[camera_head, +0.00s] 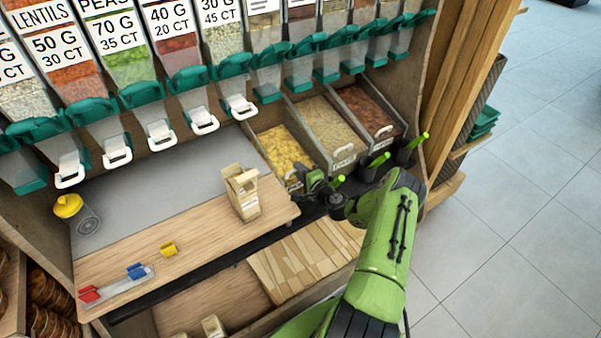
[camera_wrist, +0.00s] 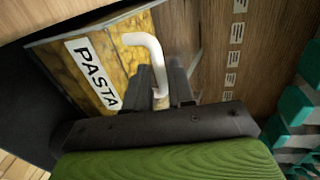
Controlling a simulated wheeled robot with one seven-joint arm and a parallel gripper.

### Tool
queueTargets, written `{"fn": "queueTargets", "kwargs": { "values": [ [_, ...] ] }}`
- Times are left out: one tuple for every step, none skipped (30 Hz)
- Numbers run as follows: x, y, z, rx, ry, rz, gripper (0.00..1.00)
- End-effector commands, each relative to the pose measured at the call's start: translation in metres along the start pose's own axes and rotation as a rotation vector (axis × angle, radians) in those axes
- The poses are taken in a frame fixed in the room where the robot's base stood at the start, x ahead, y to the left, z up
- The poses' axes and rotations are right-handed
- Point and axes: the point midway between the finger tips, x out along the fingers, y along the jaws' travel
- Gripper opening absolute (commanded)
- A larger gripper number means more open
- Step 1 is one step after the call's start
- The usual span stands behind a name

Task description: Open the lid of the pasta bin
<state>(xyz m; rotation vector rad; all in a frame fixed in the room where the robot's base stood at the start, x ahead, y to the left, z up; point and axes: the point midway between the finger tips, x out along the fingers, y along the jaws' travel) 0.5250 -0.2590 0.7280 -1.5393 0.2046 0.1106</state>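The pasta bin (camera_head: 283,147) is the left one of three bins under the dispensers, with yellow pasta showing inside. In the wrist view its front carries a white PASTA label (camera_wrist: 92,76) and a curved white handle (camera_wrist: 147,44). My gripper (camera_head: 310,180) is at the front of this bin. In the wrist view the two dark fingers of my gripper (camera_wrist: 161,88) stand close on either side of the handle's lower end and appear shut on it. The lid looks closed. The gripper partly hides the handle in the head view.
Two more bins (camera_head: 331,132) (camera_head: 370,110) stand to the right, with green-handled scoops (camera_head: 378,160) in front. A paper bag (camera_head: 241,192) stands on the wooden counter (camera_head: 190,232) to the left. Open floor lies at right.

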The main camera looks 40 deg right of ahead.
Motion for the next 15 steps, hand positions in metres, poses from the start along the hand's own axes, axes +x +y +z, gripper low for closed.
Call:
{"fn": "queueTargets", "kwargs": {
  "values": [
    [-0.0002,-0.0002,0.0001,0.0,0.0,0.0,0.23],
    [-0.0002,-0.0002,0.0002,0.0,0.0,0.0,0.23],
    [-0.0003,-0.0002,0.0002,0.0,-0.001,0.0,0.23],
    [-0.0004,-0.0002,0.0002,0.0,-0.001,0.0,0.2],
    [-0.0004,-0.0002,0.0002,0.0,-0.001,0.0,0.16],
    [-0.0005,-0.0002,0.0003,0.0,-0.001,0.0,0.09],
    [-0.0005,-0.0002,0.0002,0.0,-0.001,0.0,0.05],
    [-0.0005,-0.0002,0.0003,0.0,-0.001,0.0,0.0],
    [-0.0006,-0.0001,0.0003,0.0,-0.001,0.0,0.0],
    [-0.0006,-0.0001,0.0003,0.0,-0.001,0.001,0.0],
    [-0.0006,-0.0001,0.0003,0.0,-0.001,0.001,0.0],
    [-0.0006,0.0,0.0003,0.0,-0.001,0.001,0.0],
    [-0.0007,0.0,0.0003,0.0,-0.001,0.001,0.0],
    [-0.0007,0.0,0.0003,0.0,-0.001,0.001,0.0],
    [-0.0007,0.0,0.0003,0.0,-0.001,0.001,0.0]
  ]
}}
